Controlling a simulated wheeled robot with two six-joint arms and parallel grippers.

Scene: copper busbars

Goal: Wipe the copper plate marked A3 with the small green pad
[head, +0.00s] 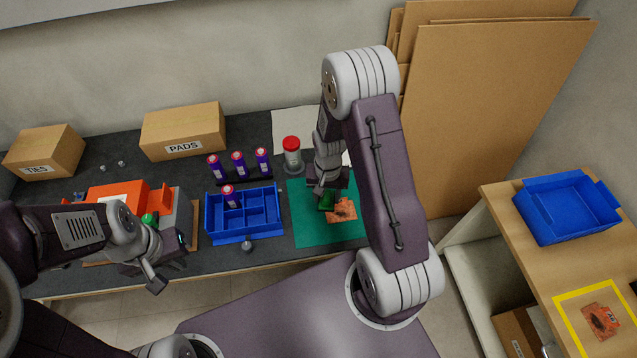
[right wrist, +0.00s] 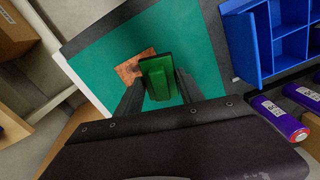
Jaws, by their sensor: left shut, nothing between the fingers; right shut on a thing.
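A copper plate (head: 342,211) lies on the green mat (head: 312,232). Its mark is not readable. My right gripper (head: 325,194) is shut on the small green pad (head: 326,203) above the plate's left part. In the right wrist view the pad (right wrist: 158,80) sits between the fingers and covers part of the plate (right wrist: 130,67); I cannot tell if they touch. Another copper plate (head: 601,321) with a small label lies inside a yellow outline on the right table. My left gripper (head: 157,286) is shut and empty, in front of the dark bench's left part.
A blue divided tray (head: 232,238) stands left of the mat, with purple bottles (head: 238,164) behind it. A red-capped jar (head: 291,152) stands behind the mat. An orange box (head: 116,197) is at left. A blue bin (head: 566,205) stands on the right table (head: 545,270).

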